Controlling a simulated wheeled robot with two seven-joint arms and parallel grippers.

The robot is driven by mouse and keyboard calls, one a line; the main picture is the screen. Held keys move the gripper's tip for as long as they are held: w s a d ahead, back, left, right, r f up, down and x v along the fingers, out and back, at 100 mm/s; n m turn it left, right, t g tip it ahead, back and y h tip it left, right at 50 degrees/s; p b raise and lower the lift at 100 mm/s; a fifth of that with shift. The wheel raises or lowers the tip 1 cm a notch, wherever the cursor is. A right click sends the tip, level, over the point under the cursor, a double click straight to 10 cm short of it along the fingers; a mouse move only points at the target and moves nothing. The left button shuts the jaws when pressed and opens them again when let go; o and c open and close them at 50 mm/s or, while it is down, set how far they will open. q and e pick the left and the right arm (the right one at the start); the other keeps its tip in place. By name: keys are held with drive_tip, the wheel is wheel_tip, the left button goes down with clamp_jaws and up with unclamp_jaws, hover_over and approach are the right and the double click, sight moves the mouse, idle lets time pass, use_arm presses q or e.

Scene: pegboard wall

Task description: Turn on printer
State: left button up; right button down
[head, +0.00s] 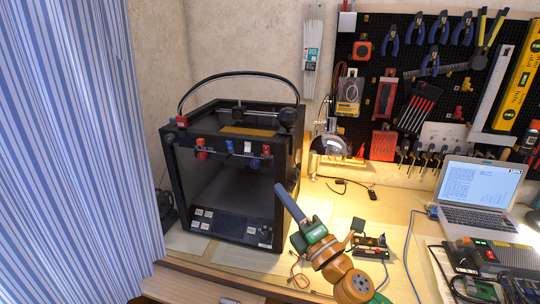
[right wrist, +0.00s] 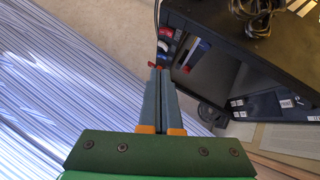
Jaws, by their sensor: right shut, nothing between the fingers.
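The printer (head: 284,160) is a black box-shaped 3D printer on the table, left of centre in the head view. It has an open-looking front, red and blue parts along its top bar, and a lower front panel (head: 232,224) with white labels. It also shows at the upper right of the right wrist view (right wrist: 285,55), tilted. My right gripper (head: 280,186) is shut and empty, in front of the printer's right front edge in the head view. In the right wrist view, its fingertips (right wrist: 158,72) overlap a small red part at the printer's edge; I cannot tell whether they touch. My left gripper is not in view.
A striped curtain (head: 70,130) hangs at the left. A pegboard (head: 400,75) with tools covers the back wall. A laptop (head: 480,190) stands at the far right.

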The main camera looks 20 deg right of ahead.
sight(266, 150)
drive_tip(key=w+r, duration=0.1)
drive_tip(key=w, duration=0.2)
drive_tip(key=w+r+p, duration=0.1)
drive_tip(key=w, duration=0.2)
drive_tip(key=w+r, duration=0.2)
drive_tip(key=w, duration=0.2)
drive_tip(key=shift+d+p, duration=0.15)
drive_tip(key=shift+p, duration=0.2)
